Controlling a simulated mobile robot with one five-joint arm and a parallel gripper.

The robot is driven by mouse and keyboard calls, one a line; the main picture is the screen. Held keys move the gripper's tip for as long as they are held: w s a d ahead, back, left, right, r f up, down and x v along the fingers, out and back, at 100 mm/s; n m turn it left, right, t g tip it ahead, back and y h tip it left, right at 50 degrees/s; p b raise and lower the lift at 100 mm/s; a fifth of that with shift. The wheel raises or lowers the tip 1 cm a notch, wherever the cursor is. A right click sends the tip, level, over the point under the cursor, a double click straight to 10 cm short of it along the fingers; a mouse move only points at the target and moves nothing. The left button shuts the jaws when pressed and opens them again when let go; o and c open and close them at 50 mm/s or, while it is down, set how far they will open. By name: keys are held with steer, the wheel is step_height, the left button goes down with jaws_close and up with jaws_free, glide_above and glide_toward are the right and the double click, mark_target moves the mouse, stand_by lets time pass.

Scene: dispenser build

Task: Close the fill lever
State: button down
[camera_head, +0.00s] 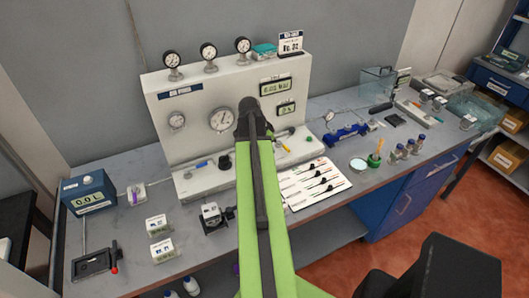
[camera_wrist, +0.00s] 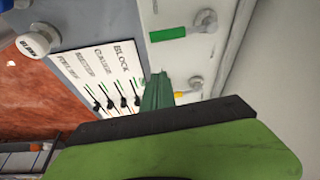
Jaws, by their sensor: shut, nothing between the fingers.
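No lever readable as "fill" shows in either view, so I cannot tell which one it is. A lever with a yellow handle (camera_head: 285,147) sits on the ledge of the white gauge panel (camera_head: 160,125), right of my arm. In the wrist view, a yellow handle (camera_wrist: 182,96) with a round metal fitting lies just right of my gripper (camera_wrist: 158,78). The green fingers are shut with nothing between them. Whether they touch the handle is unclear. A blue-handled lever (camera_head: 197,165) lies on the ledge left of my arm. My arm hides the ledge between them.
A white card (camera_wrist: 103,72) with several black levers, labelled including BLOCK and GAUGE, lies beside the panel; it also shows in the head view (camera_head: 298,199). A blue box (camera_head: 88,190) stands left. Bottles (camera_head: 408,149) and a blue fixture (camera_head: 345,134) stand right.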

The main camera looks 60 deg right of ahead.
steer(key=p+v, duration=0.6)
steer(key=v, duration=0.2)
steer(key=shift+w+r, duration=0.2)
steer(key=shift+r, duration=0.05)
